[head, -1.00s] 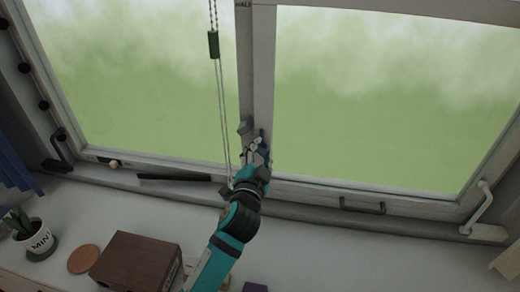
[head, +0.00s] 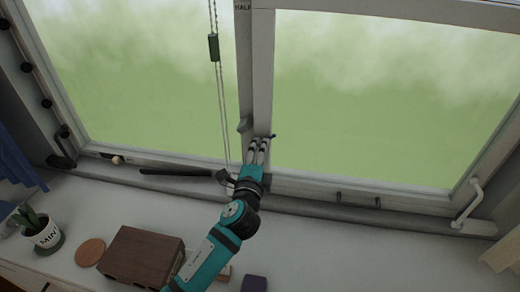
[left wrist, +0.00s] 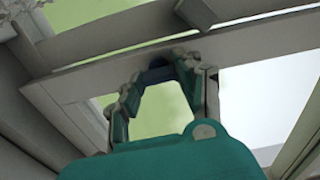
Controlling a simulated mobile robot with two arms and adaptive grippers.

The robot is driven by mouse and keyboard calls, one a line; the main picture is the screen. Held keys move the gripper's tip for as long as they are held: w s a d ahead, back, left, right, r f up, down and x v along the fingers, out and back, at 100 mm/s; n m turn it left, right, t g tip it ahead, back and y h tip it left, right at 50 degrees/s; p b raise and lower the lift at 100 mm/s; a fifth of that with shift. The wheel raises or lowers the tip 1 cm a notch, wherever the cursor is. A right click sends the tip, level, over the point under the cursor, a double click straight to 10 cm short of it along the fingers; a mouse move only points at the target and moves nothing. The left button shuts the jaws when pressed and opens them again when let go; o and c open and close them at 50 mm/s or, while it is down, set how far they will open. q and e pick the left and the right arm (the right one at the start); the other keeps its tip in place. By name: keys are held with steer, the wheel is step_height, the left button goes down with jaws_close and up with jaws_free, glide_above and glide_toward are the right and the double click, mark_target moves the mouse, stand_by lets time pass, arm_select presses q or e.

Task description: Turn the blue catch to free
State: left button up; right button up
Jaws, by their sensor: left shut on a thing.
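The blue catch (head: 273,136) is at the lower end of the window's middle post. In the head view only a small blue end shows, sticking out right of my fingers; the rest is hidden. My left gripper (head: 259,145) reaches up to it from below, shut on the catch. In the left wrist view a dark blue part of the catch (left wrist: 157,75) shows between the fingertips of the left gripper (left wrist: 160,84), against the grey frame. My right gripper is in neither view.
A bead cord with a dark weight (head: 214,47) hangs just left of the post. A black bar (head: 175,171) lies along the sill. A wooden box (head: 142,255), potted plant (head: 43,232), round coaster (head: 90,252) and purple block (head: 254,284) are on the surface below.

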arm_select(q)
steer(key=shift+r+m, duration=0.15)
steer(key=shift+m, duration=0.15)
stand_by(0.4)
steer(key=o, duration=0.9)
steer(key=shift+o, duration=1.2)
steer(key=shift+w, duration=0.15)
steer(key=s+a, duration=0.2)
steer(key=s, duration=0.9)
steer(key=shift+s+a, duration=0.15)
steer(key=shift+s, duration=0.25)
steer(key=shift+f, duration=0.25)
